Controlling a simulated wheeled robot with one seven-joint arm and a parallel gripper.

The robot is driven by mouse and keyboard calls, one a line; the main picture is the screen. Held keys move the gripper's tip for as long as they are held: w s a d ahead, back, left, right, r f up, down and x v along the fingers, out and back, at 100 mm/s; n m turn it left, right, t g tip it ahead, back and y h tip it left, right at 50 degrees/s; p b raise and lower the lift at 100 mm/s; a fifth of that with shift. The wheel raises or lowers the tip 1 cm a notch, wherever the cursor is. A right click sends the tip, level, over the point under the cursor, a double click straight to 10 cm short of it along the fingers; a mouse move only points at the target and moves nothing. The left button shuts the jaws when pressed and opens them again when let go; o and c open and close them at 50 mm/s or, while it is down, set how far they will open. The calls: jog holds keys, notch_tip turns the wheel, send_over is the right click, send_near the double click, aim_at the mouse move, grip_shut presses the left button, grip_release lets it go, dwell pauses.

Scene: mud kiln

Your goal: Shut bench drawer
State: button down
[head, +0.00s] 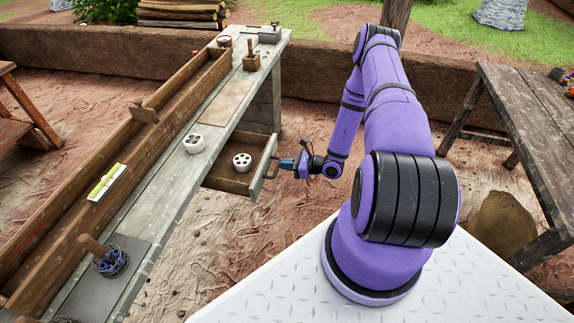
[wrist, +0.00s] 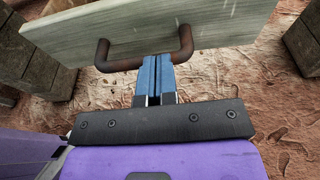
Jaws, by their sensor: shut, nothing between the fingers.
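The bench drawer (head: 232,182) is pulled out from under the long wooden bench (head: 198,160). A white round piece with dark holes (head: 242,161) lies inside it. The drawer's pale front (wrist: 130,35) fills the top of the wrist view, with a dark U-shaped handle (wrist: 104,62) on it. My gripper (head: 286,163) is at the drawer front, by the handle. In the wrist view its blue fingers (wrist: 155,72) are shut together and empty, with their tips at the handle's right part. I cannot tell whether they touch the handle or the front.
Another wooden table (head: 520,110) stands at the right. Bare earth lies between bench and my base.

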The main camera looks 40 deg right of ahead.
aim_at(242, 155)
jog(key=r+x, duration=0.1)
jog(key=x, duration=0.5)
jog(key=r+x, duration=0.1)
jog(key=x, duration=0.5)
jog(key=r+x, duration=0.1)
jog(key=x, duration=0.4)
jog(key=shift+w+a+r, duration=0.2)
jog(key=shift+w+a, duration=0.2)
jog(key=shift+w, duration=0.25)
jog(key=shift+w+a+r, duration=0.1)
jog(key=shift+w+a, duration=0.15)
jog(key=shift+w, duration=0.05)
jog(key=shift+w+a+r, duration=0.1)
